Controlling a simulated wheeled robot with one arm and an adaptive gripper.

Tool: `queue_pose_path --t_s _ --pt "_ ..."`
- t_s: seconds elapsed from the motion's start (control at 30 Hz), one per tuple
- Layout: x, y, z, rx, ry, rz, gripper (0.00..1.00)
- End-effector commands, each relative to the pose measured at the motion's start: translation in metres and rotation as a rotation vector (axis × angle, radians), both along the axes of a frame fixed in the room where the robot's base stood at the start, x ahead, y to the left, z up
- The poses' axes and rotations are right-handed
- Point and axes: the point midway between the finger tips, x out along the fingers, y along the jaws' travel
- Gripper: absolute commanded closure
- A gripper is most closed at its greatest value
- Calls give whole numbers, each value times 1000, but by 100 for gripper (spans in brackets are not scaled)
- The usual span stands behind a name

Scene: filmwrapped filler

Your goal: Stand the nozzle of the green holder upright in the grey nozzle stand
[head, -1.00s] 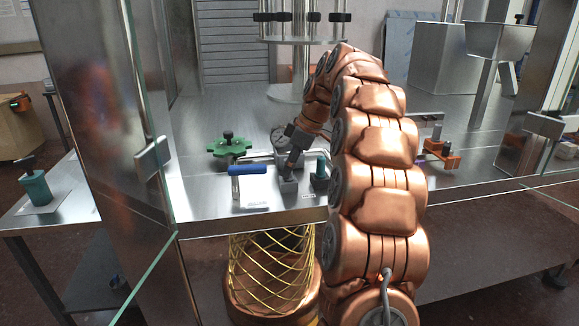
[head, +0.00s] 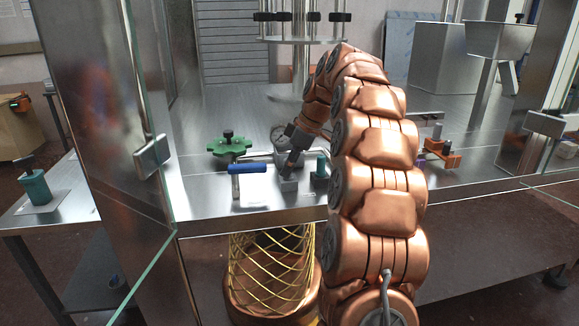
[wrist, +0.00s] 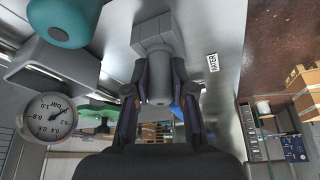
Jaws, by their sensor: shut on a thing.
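My gripper (wrist: 157,95) is shut on a grey cylindrical nozzle (wrist: 157,82) in the wrist view, a finger on each side. The nozzle's far end meets the grey block-shaped nozzle stand (wrist: 152,28). I cannot tell how deep it sits in the stand. In the head view my gripper (head: 291,164) is directly above the small grey stand (head: 289,186) near the bench's front edge, and the nozzle is mostly hidden by the fingers. The green holder (head: 229,149), a lobed plate with a black knob, stands behind and to the left.
A teal peg (head: 320,168) stands close to the right of the stand. A blue-handled bar (head: 248,169) is close to the left. A round gauge (wrist: 47,117) shows in the wrist view. An orange fixture (head: 440,157) is further right. Glass doors flank the bench.

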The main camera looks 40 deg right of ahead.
Motion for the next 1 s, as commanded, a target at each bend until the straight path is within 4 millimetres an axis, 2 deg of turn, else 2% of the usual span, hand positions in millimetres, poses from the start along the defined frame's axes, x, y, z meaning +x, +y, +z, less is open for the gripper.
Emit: queue_pose_path --t_s 0.07,0.1,0.37,0.77,1.0 --pt "0 0 -2 1 5 1 100" --pt "0 0 -2 1 5 1 74" --pt "0 0 -2 1 4 0 47" --pt "-1 -1 2 0 1 0 47" --pt "-7 -8 22 -1 -1 0 47"
